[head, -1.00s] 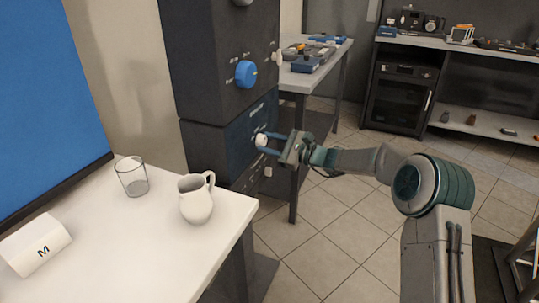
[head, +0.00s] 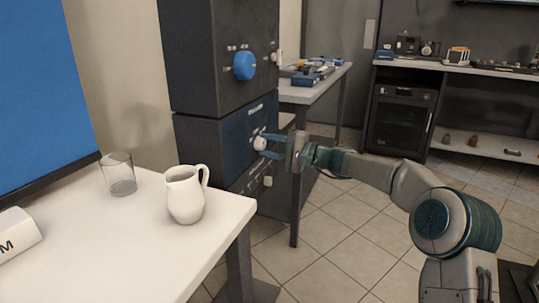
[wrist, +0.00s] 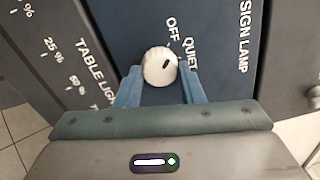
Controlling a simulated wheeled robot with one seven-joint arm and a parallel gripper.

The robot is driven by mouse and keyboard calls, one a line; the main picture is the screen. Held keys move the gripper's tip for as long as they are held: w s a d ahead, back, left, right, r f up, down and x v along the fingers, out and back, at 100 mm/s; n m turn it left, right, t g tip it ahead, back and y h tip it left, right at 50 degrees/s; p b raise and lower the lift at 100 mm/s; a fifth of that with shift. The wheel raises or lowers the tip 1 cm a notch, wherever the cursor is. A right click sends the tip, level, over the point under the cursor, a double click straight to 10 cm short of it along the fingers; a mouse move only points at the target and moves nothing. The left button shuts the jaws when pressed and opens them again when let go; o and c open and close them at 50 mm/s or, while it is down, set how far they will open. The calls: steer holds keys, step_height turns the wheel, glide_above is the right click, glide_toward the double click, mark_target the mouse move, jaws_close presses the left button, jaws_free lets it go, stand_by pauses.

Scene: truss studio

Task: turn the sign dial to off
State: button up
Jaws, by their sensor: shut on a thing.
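The sign dial is a small round white knob (head: 260,143) on the dark blue panel of a tall dark cabinet. In the wrist view the knob (wrist: 159,68) sits below the words OFF and QUIET, beside the label SIGN LAMP. Its short black mark is right of centre and points up and right, nearer to QUIET than I can place exactly. My gripper (head: 266,146) is at the knob, with its blue fingers on either side and shut on it. The fingertips also show in the wrist view (wrist: 161,78); they partly hide the knob's lower sides.
A white table (head: 150,235) at the left holds a white jug (head: 185,197) and a glass (head: 119,176). The tiled floor in front is open.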

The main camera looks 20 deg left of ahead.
steer(key=shift+n+b, duration=0.35)
steer(key=shift+n, duration=0.15)
steer(key=o, duration=1)
steer(key=s+d+p, duration=0.1)
steer(key=d+p, duration=0.2)
steer(key=d, duration=1)
steer(key=shift+d+f, duration=0.35)
steer(key=shift+d, duration=0.05)
